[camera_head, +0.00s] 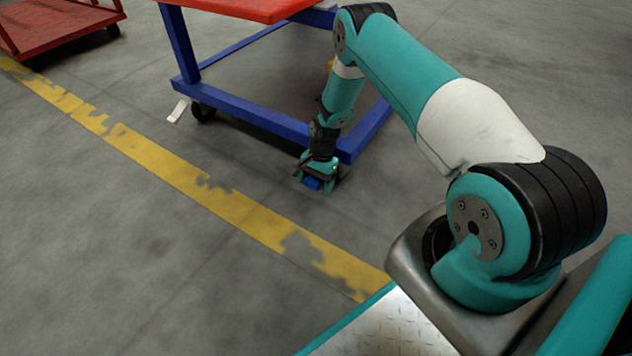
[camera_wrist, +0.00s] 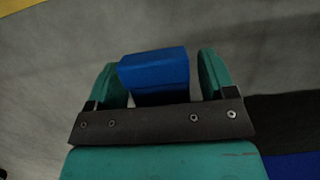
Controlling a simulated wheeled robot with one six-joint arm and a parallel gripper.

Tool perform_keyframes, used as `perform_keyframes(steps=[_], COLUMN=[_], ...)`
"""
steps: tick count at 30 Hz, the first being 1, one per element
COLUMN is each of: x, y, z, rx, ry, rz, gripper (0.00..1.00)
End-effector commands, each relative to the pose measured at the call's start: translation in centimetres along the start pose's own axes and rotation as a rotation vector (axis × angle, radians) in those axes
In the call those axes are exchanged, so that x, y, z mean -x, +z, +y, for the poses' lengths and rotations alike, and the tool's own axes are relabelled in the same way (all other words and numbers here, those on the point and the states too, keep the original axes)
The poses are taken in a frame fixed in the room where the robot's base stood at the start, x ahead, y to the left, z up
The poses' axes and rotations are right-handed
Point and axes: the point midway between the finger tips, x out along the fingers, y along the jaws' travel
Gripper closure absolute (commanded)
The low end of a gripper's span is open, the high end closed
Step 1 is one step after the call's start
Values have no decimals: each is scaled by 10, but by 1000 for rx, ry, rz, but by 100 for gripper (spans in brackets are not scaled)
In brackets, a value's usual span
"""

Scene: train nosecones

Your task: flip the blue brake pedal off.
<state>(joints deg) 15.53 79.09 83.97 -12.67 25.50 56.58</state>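The blue brake pedal (camera_head: 313,184) is at the floor-level corner of the blue-framed cart (camera_head: 250,117), under my gripper (camera_head: 318,172). In the wrist view the blue pedal (camera_wrist: 155,72) lies between the two teal fingers of my gripper (camera_wrist: 160,80). The fingers stand apart, with a small gap between the pedal and the right finger. The left finger is very close to the pedal; I cannot tell if it touches. The caster behind the pedal is hidden by my gripper.
A white pedal (camera_head: 179,110) sticks out beside the black caster (camera_head: 203,112) at the cart's left corner. The cart has a red top (camera_head: 240,8). A red trolley (camera_head: 60,27) stands far left. A worn yellow line (camera_head: 190,182) crosses open grey floor.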

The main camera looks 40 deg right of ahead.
Motion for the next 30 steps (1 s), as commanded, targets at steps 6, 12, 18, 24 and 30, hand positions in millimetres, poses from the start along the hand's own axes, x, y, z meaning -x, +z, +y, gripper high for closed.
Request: perform_keyframes(steps=[6, 12, 18, 24, 30], x=[0, 11, 43, 73, 75], y=[0, 0, 0, 1, 0], z=[0, 0, 0, 0, 0], rx=[0, -1, -1, 0, 0], ry=[0, -1, -2, -1, 0], rz=[1, 2, 3, 1, 0], gripper=[23, 23, 23, 23, 23])
